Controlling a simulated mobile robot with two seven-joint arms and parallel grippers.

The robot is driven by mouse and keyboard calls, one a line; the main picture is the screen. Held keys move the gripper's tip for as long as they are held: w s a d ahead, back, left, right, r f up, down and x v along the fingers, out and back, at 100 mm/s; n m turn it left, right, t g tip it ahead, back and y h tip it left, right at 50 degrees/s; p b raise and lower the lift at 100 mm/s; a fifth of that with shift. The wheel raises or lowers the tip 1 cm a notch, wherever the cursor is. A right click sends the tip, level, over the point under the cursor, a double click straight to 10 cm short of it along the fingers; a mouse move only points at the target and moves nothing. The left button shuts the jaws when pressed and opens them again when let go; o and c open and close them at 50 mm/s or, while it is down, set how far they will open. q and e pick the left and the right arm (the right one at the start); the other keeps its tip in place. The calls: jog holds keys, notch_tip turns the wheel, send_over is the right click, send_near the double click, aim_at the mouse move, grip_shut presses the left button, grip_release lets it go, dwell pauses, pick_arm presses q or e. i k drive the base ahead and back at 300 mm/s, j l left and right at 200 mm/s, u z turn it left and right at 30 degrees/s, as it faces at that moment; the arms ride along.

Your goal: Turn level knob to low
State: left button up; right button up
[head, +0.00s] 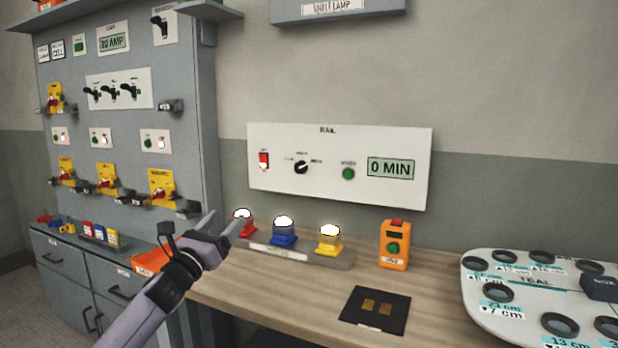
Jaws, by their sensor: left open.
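A white panel (278,200) is on the wall above the bench. It carries a black rotary knob (301,167) with small labels around it, too small to read; I cannot tell which label it points to. Left of the knob is a red switch (264,160); right of it are a green button (348,173) and a display (391,169) reading 0 MIN. My left gripper (225,219) is open and empty, below and left of the panel, apart from the knob in the picture. My right gripper is out of view.
Red, blue (284,237) and yellow (328,245) lamps stand on the wooden bench, the red one partly behind my gripper. An orange box (394,246), a black pad (375,322) and a white board with rings (480,312) are to the right. A grey cabinet (130,210) stands left.

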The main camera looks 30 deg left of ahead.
aim_at(300, 167)
jog(key=i+j, duration=0.1)
jog(key=i, duration=0.9)
jog(key=j, duration=0.05)
